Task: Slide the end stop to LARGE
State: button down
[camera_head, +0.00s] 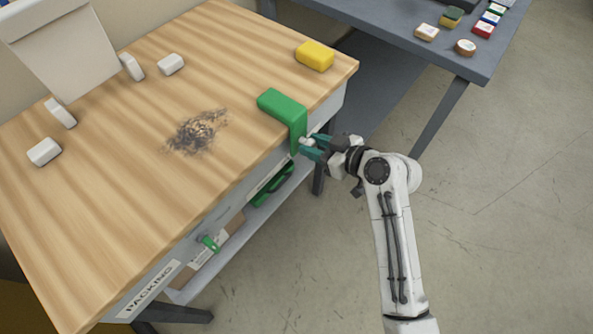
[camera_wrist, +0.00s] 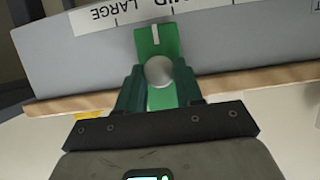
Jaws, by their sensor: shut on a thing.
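The green end stop (camera_head: 283,106) hangs over the front edge of the wooden bench top, towards its right end in the head view. My gripper (camera_head: 308,146) is at its front face, shut on the pale round knob. In the wrist view the end stop (camera_wrist: 147,40) shows a white pointer line, and the knob (camera_wrist: 158,71) sits between the dark green fingers of my gripper (camera_wrist: 160,88). A white scale label (camera_wrist: 110,16) reads LARGE, left of the pointer. The pointer is beside another, partly cut-off word, not at LARGE.
A yellow block (camera_head: 315,55) lies on the bench top (camera_head: 110,190) behind the end stop. Several white blocks and a dark smudge (camera_head: 197,131) are further left. A grey table (camera_head: 400,25) with small coloured blocks stands at the back right. Floor to the right is clear.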

jog(key=w+d+b, duration=0.1)
jog(key=w+d, duration=0.1)
jog(key=w+d+b, duration=0.1)
jog(key=w, duration=0.1)
jog(key=shift+w+d, duration=0.3)
jog(key=shift+d, duration=0.1)
jog(key=shift+r, duration=0.1)
jog(key=c, duration=0.8)
grip_release()
jog(key=shift+w, duration=0.1)
jog(key=shift+o, duration=0.2)
jog(key=v, duration=1.1)
jog(key=shift+a, duration=0.1)
